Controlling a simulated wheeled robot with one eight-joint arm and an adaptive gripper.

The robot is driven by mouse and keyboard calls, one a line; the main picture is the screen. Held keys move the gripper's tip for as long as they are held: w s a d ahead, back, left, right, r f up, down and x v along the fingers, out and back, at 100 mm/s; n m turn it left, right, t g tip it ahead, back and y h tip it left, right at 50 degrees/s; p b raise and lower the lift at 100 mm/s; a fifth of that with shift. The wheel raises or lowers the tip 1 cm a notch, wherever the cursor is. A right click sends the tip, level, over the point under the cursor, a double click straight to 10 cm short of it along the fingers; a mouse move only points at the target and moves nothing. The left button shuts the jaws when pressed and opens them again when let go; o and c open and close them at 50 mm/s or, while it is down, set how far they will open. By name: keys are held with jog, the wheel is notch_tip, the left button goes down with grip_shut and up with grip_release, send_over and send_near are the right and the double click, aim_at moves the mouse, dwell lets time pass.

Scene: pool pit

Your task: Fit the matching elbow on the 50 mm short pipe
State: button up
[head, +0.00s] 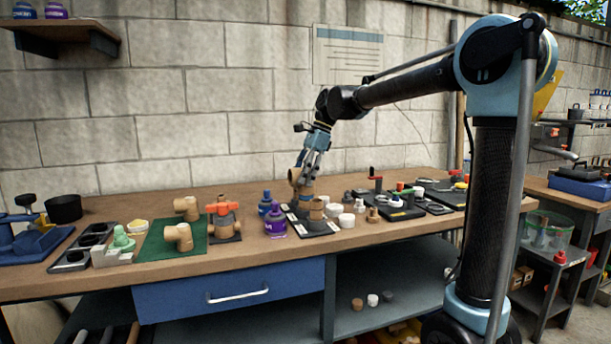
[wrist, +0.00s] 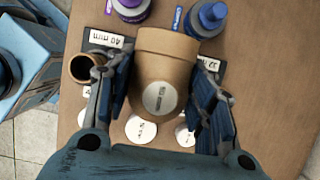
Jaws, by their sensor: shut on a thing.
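My gripper (head: 303,176) is shut on a tan elbow (wrist: 165,72) over the pipe stand (head: 318,228). In the wrist view the elbow sits between both fingers, with a round pale label facing the camera. In the head view a tan pipe (head: 306,194) shows just below the elbow; I cannot tell whether they touch. A second tan pipe (head: 316,210) stands in front, and an open tan pipe end (wrist: 82,68) shows left of the fingers. Labels reading 40 mm (wrist: 106,39) and apparently 32 mm show; no 50 mm label is readable. Two tan elbows (head: 179,236) (head: 186,206) lie on the green mat.
Purple and blue bottles (head: 275,220) stand close left of the stand. White caps (head: 346,220) sit close to its right. Black trays with tools (head: 395,208) lie to the right. The bench front edge is mostly clear.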

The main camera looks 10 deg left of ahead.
jog(key=shift+f, duration=0.9)
dwell(0.3)
jog(key=o, duration=1.2)
jog(key=shift+o, duration=0.4)
jog(key=o, duration=0.3)
jog(key=shift+o, duration=0.2)
jog(key=shift+s+r, duration=0.1)
jog(key=shift+r, duration=3.9)
jog(key=shift+d, duration=0.1)
